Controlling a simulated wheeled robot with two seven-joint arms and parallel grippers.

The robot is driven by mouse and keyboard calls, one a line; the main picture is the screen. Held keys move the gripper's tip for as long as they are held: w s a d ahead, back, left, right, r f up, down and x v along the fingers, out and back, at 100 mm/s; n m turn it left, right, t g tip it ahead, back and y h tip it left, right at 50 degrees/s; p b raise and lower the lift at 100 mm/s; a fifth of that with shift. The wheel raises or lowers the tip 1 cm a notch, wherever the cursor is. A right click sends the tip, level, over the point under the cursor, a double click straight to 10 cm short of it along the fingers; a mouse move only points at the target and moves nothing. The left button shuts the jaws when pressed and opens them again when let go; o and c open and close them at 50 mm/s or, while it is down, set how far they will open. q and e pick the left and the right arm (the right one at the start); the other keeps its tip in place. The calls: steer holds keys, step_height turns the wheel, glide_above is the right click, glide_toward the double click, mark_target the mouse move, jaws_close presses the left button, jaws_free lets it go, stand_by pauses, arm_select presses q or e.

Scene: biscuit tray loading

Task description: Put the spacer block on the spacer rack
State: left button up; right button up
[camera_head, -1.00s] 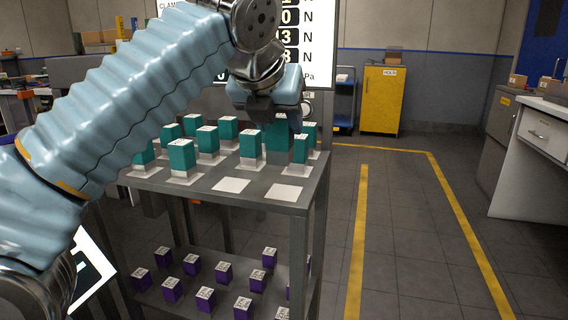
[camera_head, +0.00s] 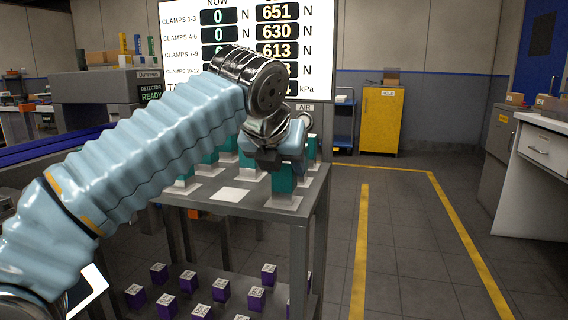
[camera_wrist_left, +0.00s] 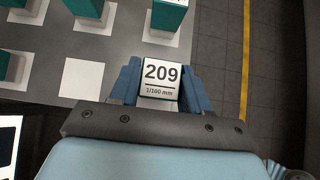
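The spacer block (camera_head: 284,181) is teal with a white top. In the left wrist view its top (camera_wrist_left: 161,74) reads "209, 1/100 mm". My left gripper (camera_head: 278,160) points down at the front right corner of the rack's top (camera_head: 262,204), with its blue fingers close against two sides of the block. The block is upright at the corner white pad (camera_head: 286,203). Whether its base touches the pad is hard to tell. My right gripper is not in view.
An empty white pad (camera_head: 230,194) lies left of the block. Other teal blocks (camera_head: 188,173) stand behind, partly hidden by my arm. Small purple blocks (camera_head: 257,296) sit on a lower shelf. The floor right of the rack is clear.

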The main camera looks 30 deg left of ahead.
arm_select(q)
steer(key=o, duration=0.5)
steer(key=shift+c, duration=0.2)
steer(key=shift+r, duration=0.3)
steer(key=p+v, duration=0.3)
steer(key=v, duration=0.8)
steer(key=shift+s+r, duration=0.25)
steer(key=shift+s, duration=0.1)
